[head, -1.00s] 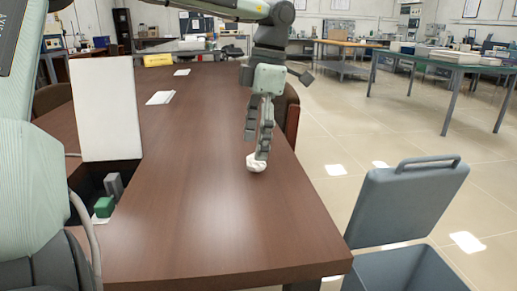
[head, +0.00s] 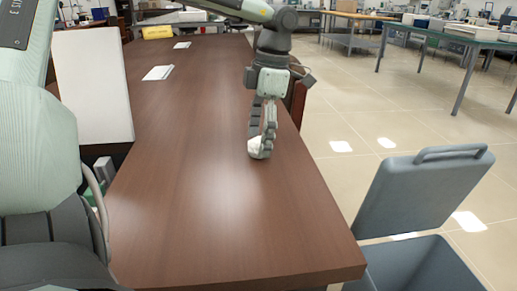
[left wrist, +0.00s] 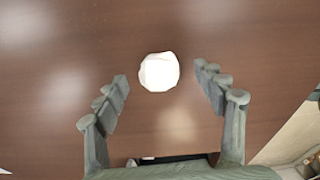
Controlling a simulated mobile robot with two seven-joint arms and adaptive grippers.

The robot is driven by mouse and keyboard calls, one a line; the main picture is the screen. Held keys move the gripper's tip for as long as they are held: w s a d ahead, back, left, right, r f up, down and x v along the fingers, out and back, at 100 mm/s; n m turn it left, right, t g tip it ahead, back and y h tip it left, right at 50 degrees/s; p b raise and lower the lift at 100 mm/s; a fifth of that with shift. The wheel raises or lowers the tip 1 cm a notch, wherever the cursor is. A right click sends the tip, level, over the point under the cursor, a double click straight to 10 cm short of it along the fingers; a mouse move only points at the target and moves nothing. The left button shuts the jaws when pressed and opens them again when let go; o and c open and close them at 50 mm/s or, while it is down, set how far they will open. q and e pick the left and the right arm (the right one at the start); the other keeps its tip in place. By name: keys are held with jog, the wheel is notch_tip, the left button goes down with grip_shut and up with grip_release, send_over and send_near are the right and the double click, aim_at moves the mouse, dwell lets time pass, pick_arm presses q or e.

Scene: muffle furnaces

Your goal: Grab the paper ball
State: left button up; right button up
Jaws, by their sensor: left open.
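The paper ball (head: 254,146) is white and crumpled and lies on the brown table (head: 190,190) near its right edge. My left gripper (head: 262,150) points down at it, with its fingers partly in front of the ball in the head view. In the left wrist view the paper ball (left wrist: 159,72) shows in the gap between the spread fingertips of my open left gripper (left wrist: 161,76). No finger visibly touches it there. My right gripper is not in view.
A grey-blue bin (head: 415,265) with its lid (head: 425,190) raised stands right of the table. A white panel (head: 93,85) stands at the left. White papers (head: 158,73) and a yellow object (head: 157,32) lie farther back. The table's front is clear.

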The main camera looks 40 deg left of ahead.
pick_arm(q)
jog(key=shift+s+f, duration=0.1)
jog(key=shift+f, duration=0.5)
jog(key=shift+c, duration=0.4)
jog(key=c, duration=0.8)
jog(key=shift+o, duration=0.2)
